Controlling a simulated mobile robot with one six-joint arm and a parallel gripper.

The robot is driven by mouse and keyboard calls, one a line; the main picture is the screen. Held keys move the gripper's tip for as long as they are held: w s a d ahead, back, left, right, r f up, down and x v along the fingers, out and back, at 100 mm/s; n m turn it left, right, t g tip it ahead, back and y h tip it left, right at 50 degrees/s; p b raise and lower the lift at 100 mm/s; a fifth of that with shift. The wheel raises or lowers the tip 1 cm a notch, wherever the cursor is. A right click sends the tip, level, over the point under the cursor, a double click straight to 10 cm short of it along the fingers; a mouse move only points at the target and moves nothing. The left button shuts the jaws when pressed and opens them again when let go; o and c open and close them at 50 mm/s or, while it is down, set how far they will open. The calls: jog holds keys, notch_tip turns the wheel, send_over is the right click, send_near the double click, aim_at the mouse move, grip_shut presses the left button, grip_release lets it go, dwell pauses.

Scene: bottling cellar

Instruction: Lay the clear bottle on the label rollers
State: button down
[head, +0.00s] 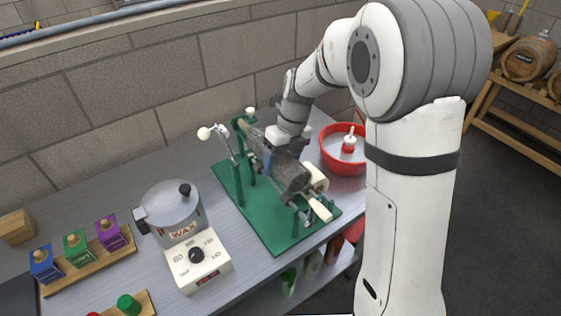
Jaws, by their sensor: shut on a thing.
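The clear bottle (290,174) looks grey and see-through. It lies slanted over the green label stand, neck to the upper left and base to the lower right. My gripper (272,152) is shut on the bottle's body from above. The label rollers are mostly hidden under the bottle and gripper, and I cannot tell whether the bottle touches them. The green stand (262,217) has a lever with a white knob (204,133) at its left, a white handle (320,210) at its front and a pale roll (316,179) at its right.
A wax pot (172,212) and a dial box (198,262) stand left of the stand. Blue, green and purple blocks (78,247) sit in a wooden rack at far left. A red basin (337,166) stands at the right. Brick wall closes the back.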

jog(key=shift+f, duration=0.25)
dwell(0.8)
jog(key=c, duration=0.5)
grip_release()
jog(key=shift+o, duration=1.4)
jog(key=shift+f, duration=0.15)
jog(key=b+v, duration=0.1)
jog(key=v, duration=0.7)
